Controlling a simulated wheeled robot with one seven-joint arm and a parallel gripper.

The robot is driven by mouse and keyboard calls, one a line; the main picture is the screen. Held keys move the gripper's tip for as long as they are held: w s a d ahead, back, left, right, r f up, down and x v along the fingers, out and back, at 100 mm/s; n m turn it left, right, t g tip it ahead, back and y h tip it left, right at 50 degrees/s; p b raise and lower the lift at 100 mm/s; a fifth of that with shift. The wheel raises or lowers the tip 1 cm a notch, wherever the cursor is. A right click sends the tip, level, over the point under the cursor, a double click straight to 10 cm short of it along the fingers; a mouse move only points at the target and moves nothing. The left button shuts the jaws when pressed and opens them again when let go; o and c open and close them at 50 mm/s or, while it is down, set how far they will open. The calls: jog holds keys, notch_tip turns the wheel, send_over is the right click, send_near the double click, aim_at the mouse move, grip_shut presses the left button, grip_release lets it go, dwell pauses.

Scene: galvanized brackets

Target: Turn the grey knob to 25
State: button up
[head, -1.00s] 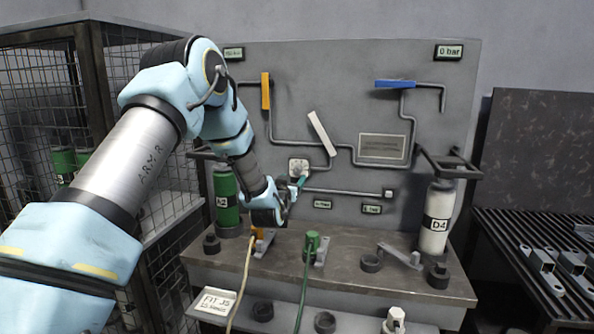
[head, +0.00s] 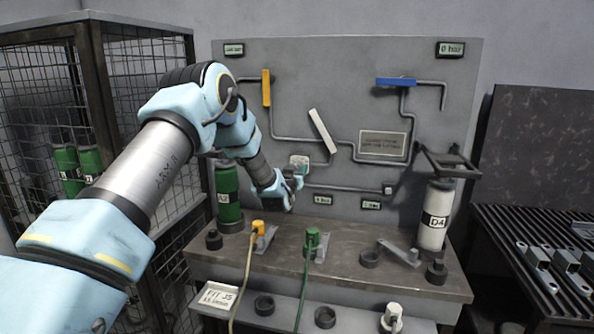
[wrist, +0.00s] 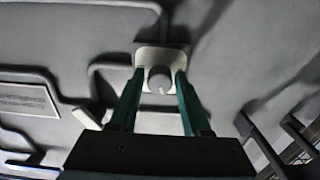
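The grey knob (wrist: 159,80) sits on a light square plate (wrist: 150,55) on the upright panel. A small pale mark shows on the knob's lower rim in the wrist view. No scale numbers can be read around it. My gripper (wrist: 160,77) has its two teal fingers on either side of the knob, with a narrow gap seeming to show on each side. In the head view the plate (head: 299,160) shows just above my gripper (head: 297,172), and the knob itself is hidden or too small to tell.
The panel also carries an orange handle (head: 266,88), a white handle (head: 322,130) and a blue handle (head: 396,82) on pipes. A green cylinder (head: 228,190) and a white cylinder (head: 436,215) stand at the bench's sides. Hoses with yellow and green plugs lie below my gripper.

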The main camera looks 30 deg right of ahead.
grip_shut()
